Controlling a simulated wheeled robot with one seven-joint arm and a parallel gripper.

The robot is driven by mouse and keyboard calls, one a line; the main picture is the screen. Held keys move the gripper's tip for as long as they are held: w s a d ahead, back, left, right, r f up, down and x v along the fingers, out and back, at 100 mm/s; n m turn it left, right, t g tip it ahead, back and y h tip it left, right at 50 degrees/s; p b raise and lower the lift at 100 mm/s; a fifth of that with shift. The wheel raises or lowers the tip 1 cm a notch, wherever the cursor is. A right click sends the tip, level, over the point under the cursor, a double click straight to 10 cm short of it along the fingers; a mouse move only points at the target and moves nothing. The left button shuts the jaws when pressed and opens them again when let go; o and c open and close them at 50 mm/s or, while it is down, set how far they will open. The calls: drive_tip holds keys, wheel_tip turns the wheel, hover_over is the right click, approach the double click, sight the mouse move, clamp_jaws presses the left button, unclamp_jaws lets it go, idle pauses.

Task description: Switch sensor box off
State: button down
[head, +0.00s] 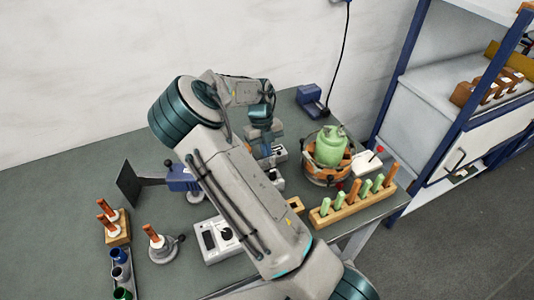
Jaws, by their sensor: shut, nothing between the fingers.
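My gripper (264,133) is at the far end of my arm, low over the middle of the bench, shut and empty. Its fingertips are small and hard to make out. A larger grey-white box (211,238) with a dark panel and a knob stands near the front, left of my forearm. A white box with a red-tipped lever (367,163) stands at the right. No label is readable, so I cannot tell which one is the sensor box, or its switch position.
A green gas canister (333,146) sits in a round orange-and-grey holder. A wooden rack (350,206) with green and orange pegs stands at the right front. A blue device with a dark plate (180,178), peg stands and a cup holder are at left. A blue-framed shelf (402,80) bounds the right.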

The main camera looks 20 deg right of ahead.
drive_tip(key=p+v, duration=0.6)
drive_tip(key=v, duration=0.4)
drive_tip(key=shift+w, duration=0.3)
drive_tip(key=shift+f, duration=0.2)
drive_tip(key=b, duration=0.6)
drive_tip(key=shift+s+a+f, duration=0.1)
drive_tip(key=shift+s+f, duration=0.1)
drive_tip(key=shift+f, duration=0.15)
drive_tip(key=shift+s+b, duration=0.1)
drive_tip(key=shift+b, duration=0.75)
drive_tip(key=shift+s+r+g+b, duration=0.4)
drive_tip(key=shift+r+b, duration=0.15)
drive_tip(key=shift+b, duration=0.65)
